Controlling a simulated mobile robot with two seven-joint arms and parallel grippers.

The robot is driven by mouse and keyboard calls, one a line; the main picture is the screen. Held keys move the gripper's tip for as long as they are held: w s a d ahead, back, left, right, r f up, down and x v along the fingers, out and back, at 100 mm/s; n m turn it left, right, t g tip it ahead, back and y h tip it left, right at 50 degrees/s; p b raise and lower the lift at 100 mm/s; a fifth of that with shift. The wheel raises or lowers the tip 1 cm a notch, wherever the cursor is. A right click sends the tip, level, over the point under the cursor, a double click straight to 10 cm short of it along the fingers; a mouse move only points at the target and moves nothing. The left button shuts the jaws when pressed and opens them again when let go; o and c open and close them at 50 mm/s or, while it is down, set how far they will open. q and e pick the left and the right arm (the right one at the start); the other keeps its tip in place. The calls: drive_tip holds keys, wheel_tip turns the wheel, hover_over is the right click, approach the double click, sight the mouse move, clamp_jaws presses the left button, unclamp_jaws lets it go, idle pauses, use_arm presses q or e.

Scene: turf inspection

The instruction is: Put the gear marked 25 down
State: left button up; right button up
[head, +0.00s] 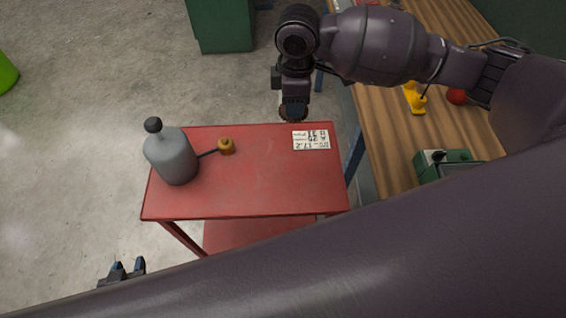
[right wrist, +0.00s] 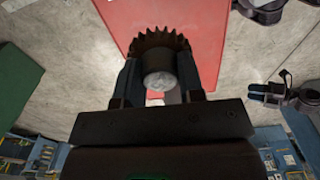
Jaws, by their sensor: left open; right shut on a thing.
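A dark toothed gear with a pale round hub (right wrist: 160,72) is held between the fingers of my right gripper (right wrist: 160,84). In the head view my right gripper (head: 294,110) is at the far edge of the red cart, and a brownish part of the gear (head: 293,117) shows below it. The number on the gear cannot be read. The red cart top (head: 250,185) carries a white card with printed marks (head: 311,140) near its far right corner. My left gripper (head: 122,272) is open and empty, low at the left, apart from the cart.
A grey can with a black cap (head: 172,158) stands at the cart's left, its spout ending in a brass tip (head: 226,146). The cart's middle and front are clear. A wooden bench (head: 395,130) at the right holds a yellow tool (head: 414,98) and a green box (head: 447,162).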

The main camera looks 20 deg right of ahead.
sight(283, 164)
drive_tip(key=n, duration=0.1)
drive_tip(key=a+n, duration=0.1)
drive_tip(key=n, duration=0.3)
drive_tip(key=shift+w+a+f, duration=0.2)
drive_tip(key=shift+f, duration=0.15)
drive_tip(key=n, duration=0.2)
drive_tip(key=a+n, duration=0.1)
drive_tip(key=n, duration=0.1)
drive_tip(key=shift+w+f, duration=0.15)
drive_tip(key=shift+f, duration=0.2)
wheel_tip(283, 164, down, 20)
drive_tip(key=shift+r+b, duration=0.1)
drive_tip(key=shift+b, duration=0.3)
drive_tip(key=o, duration=0.9)
wheel_tip(283, 164, up, 12)
